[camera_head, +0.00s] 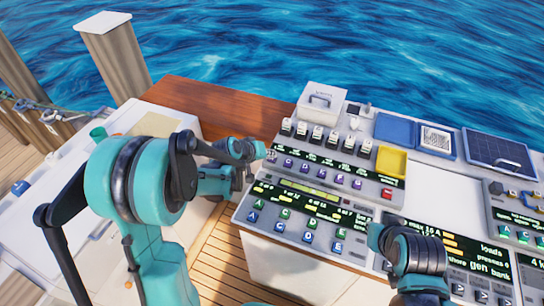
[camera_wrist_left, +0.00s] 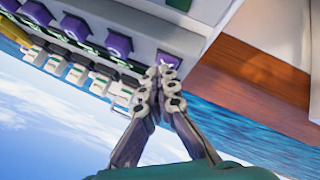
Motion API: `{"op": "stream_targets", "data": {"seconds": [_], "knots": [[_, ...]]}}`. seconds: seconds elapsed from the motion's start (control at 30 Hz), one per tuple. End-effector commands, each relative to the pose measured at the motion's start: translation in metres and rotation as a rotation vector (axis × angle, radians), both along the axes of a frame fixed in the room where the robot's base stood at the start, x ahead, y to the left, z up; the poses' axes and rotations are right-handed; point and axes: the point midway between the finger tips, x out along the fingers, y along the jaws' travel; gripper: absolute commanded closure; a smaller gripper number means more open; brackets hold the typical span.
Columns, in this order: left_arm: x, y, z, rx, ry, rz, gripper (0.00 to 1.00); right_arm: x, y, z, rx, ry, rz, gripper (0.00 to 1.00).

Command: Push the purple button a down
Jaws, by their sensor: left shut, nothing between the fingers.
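The purple button (camera_wrist_left: 168,60) at the end of its row is right at the fingertips of my left gripper (camera_wrist_left: 160,80) in the left wrist view. The fingers meet at their tips and hold nothing. In the head view the left gripper (camera_head: 262,151) points at the left end of the purple row (camera_head: 322,173), and its tips mostly hide that end button. I cannot read the button's letter or tell whether it is pressed. My right arm's end (camera_head: 378,238) is over the lower right of the console; its fingers cannot be made out.
Green and blue buttons (camera_head: 285,214) lie nearer me on the console. White switches (camera_head: 317,134) stand behind the purple row. A yellow tray (camera_head: 391,162) and a red button (camera_head: 387,193) are to the right. A brown wooden surface (camera_head: 215,105) lies left of the console.

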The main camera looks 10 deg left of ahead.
Motion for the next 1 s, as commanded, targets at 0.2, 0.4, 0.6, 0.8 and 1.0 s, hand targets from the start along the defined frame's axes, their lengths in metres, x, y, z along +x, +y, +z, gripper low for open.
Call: {"op": "stream_targets", "data": {"seconds": [0.2, 0.4, 0.6, 0.8, 1.0], "knots": [[0.000, 0.000, 0.010, 0.000, 0.001, -0.001, 1.00, 0.000, 0.000, 0.007, 0.000, 0.000, 0.000, 1.00], [0.000, 0.000, 0.022, 0.000, 0.000, 0.000, 1.00, 0.000, 0.000, 0.016, 0.000, 0.000, 0.000, 1.00], [0.000, 0.000, 0.024, 0.000, 0.000, 0.000, 1.00, 0.000, 0.000, 0.017, 0.000, 0.000, 0.000, 1.00], [0.000, 0.000, 0.024, 0.000, 0.000, 0.000, 1.00, 0.000, 0.000, 0.017, 0.000, 0.000, 0.000, 1.00], [0.000, 0.000, 0.036, 0.000, 0.000, 0.000, 1.00, 0.000, 0.000, 0.026, 0.000, 0.000, 0.000, 1.00]]}}
